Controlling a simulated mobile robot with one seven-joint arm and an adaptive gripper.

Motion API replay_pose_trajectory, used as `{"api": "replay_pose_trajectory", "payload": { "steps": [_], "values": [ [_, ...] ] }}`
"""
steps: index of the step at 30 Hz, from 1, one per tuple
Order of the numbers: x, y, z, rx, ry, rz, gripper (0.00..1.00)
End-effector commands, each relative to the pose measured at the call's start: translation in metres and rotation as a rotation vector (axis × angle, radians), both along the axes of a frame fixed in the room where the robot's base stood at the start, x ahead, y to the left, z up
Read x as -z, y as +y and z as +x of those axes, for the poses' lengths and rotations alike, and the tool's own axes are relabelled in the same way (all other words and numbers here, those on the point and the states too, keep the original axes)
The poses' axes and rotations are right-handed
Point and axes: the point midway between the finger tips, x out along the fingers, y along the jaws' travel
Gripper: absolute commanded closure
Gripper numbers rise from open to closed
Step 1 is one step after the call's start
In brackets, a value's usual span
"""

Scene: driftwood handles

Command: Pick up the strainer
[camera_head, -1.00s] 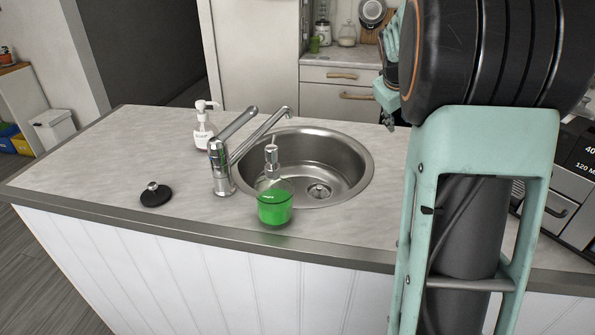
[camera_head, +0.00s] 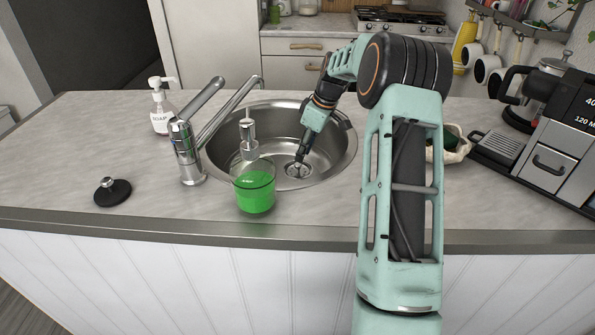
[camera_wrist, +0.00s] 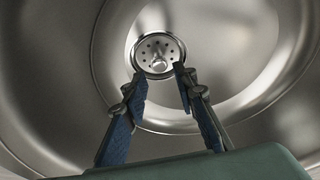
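The strainer (camera_head: 297,171) is a round metal piece with small holes and a central knob, seated in the drain at the bottom of the steel sink (camera_head: 225,150). The wrist view shows the strainer (camera_wrist: 151,46) just beyond my fingertips. My gripper (camera_head: 301,157) reaches down into the sink, directly over the strainer. In the wrist view my gripper (camera_wrist: 160,75) is open, with one blue-padded finger on each side of the knob. The tips overlap the strainer's near rim in the picture; I cannot tell whether they touch it.
The faucet (camera_head: 186,152) stands left of the sink. A green soap dispenser (camera_head: 255,190) stands at the sink's front edge. A white soap bottle (camera_head: 161,110) and a black stopper (camera_head: 112,191) are on the left of the counter. A coffee machine (camera_head: 555,140) stands at the right.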

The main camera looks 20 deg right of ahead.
Motion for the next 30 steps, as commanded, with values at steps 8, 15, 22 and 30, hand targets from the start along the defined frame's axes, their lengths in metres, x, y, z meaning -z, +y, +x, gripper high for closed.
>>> {"api": "replay_pose_trajectory", "payload": {
  "steps": [8,15,22,30],
  "values": [
    [0.026,0.005,0.005,-0.001,0.003,0.000,0.74],
    [0.055,0.010,0.012,0.000,0.000,-0.001,0.74],
    [0.055,0.010,0.012,0.001,-0.001,-0.001,0.77],
    [0.055,0.010,0.012,0.001,-0.001,-0.001,1.00]
  ]
}}
